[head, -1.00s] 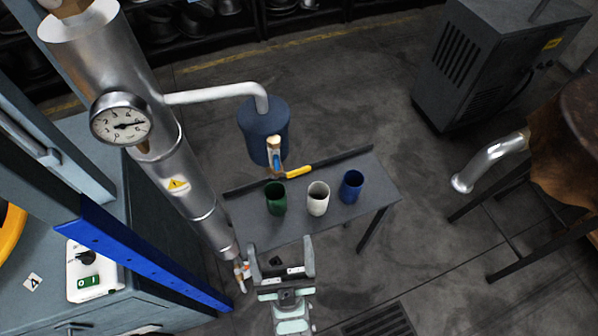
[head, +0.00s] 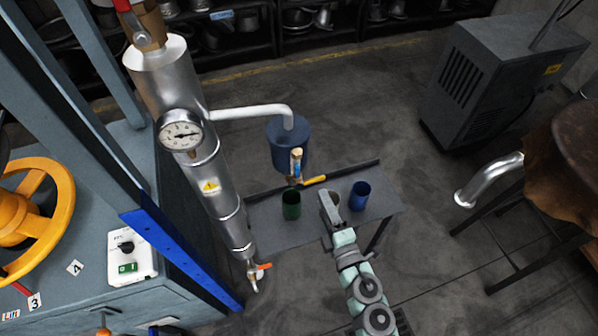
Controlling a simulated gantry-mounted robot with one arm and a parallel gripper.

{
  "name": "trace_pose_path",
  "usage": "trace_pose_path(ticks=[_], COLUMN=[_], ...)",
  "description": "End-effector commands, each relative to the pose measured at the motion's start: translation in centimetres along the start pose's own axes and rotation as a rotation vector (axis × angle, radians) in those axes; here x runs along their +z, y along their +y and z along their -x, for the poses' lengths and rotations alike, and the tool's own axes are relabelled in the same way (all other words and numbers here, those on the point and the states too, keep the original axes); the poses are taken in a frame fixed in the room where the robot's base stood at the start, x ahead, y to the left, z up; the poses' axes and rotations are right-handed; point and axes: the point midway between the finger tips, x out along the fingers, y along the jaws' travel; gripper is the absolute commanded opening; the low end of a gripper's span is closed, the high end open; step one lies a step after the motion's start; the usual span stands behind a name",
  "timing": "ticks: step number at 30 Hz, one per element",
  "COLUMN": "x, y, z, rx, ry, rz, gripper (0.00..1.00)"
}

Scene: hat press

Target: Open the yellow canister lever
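The blue canister (head: 290,146) hangs at the end of a white pipe (head: 250,112). A brass valve (head: 296,160) is at its front. The yellow lever (head: 314,180) sticks out to the right, tilted slightly up towards its free end. My gripper (head: 328,193) is just right of and below the lever in the head view. It is turned edge-on, so the gap between its fingers is hidden. I cannot tell whether it touches the lever. It covers the place of the white cup.
A green cup (head: 291,205) and a blue cup (head: 359,195) stand on the dark bench (head: 268,229), either side of my gripper. The silver column (head: 203,150) with its gauge and red-handled tap (head: 258,268) stands to the left.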

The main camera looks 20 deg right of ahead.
Motion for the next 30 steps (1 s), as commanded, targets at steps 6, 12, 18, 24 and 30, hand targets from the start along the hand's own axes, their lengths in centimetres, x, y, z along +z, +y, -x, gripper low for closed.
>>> trace_pose_path(ticks=[6,12,18,24,30], x=[0.1,0.1,0.1,0.1,0.1], y=[0.0,0.0,0.1,-0.2,-0.1], z=[-2.6,-6.6,-9.4,-10.5,-10.7], rx=[0.0,0.001,0.001,-0.002,-0.002], ry=[-0.003,-0.002,-0.002,-0.003,-0.002], rz=[0.008,0.005,0.005,0.003,0.003], gripper=[0.38,0.38,0.38,0.38,0.38])
